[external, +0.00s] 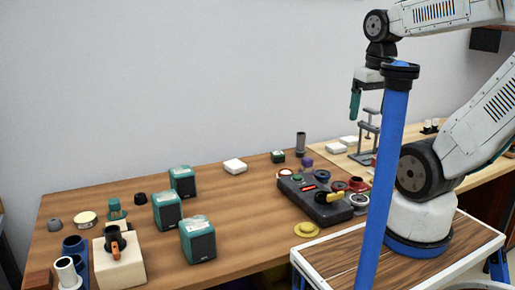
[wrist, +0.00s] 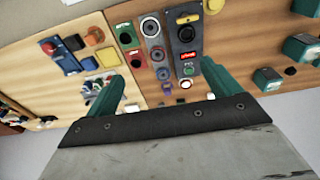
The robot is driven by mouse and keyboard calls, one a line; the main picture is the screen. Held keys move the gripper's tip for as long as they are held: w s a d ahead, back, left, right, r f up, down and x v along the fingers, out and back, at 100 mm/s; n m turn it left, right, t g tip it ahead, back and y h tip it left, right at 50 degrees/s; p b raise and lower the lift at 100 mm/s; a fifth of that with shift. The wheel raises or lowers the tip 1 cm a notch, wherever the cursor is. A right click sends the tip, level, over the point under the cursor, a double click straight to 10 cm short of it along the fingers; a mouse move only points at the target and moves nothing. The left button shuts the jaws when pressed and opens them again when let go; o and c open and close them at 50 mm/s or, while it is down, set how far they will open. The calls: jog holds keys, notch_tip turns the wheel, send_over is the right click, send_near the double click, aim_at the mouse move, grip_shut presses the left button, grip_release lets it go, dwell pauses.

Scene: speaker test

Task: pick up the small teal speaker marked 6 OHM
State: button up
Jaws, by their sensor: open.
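In the wrist view, a smaller teal box (wrist: 266,79) and a larger one (wrist: 302,48) show at the right, with no readable labels. My gripper (external: 356,108) hangs above the table's right part, well right of and above the small speaker. In the wrist view, its teal fingers (wrist: 162,72) are spread with nothing held between them.
A dark control box (external: 315,205) with knobs lies right of the small speaker. A grey cylinder (external: 300,142) and a white box (external: 234,166) stand near it. A blue post (external: 383,170) hides part of my gripper. Cups and an orange-handled block (external: 118,267) crowd the left.

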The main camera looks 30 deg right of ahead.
jog(key=w+a+r, duration=0.1)
jog(key=w+a, duration=0.2)
jog(key=w, duration=0.4)
jog(key=w+a+r, duration=0.1)
jog(key=w+a, duration=0.2)
jog(key=w, duration=0.4)
jog(key=g, duration=0.1)
send_near(180, 170)
jog(key=f, duration=0.7)
jog(key=shift+w+d+f, duration=0.1)
jog(key=shift+w+d, duration=0.05)
jog(key=shift+d, duration=0.1)
jog(key=shift+a+f, duration=0.2)
jog(key=shift+f, duration=0.1)
notch_tip(180, 170, down, 8)
jog(key=shift+d+r, duration=0.1)
jog(key=shift+r, duration=0.1)
jog(key=c, duration=1.3)
jog(key=shift+r, duration=0.1)
jog(key=shift+c, duration=0.9)
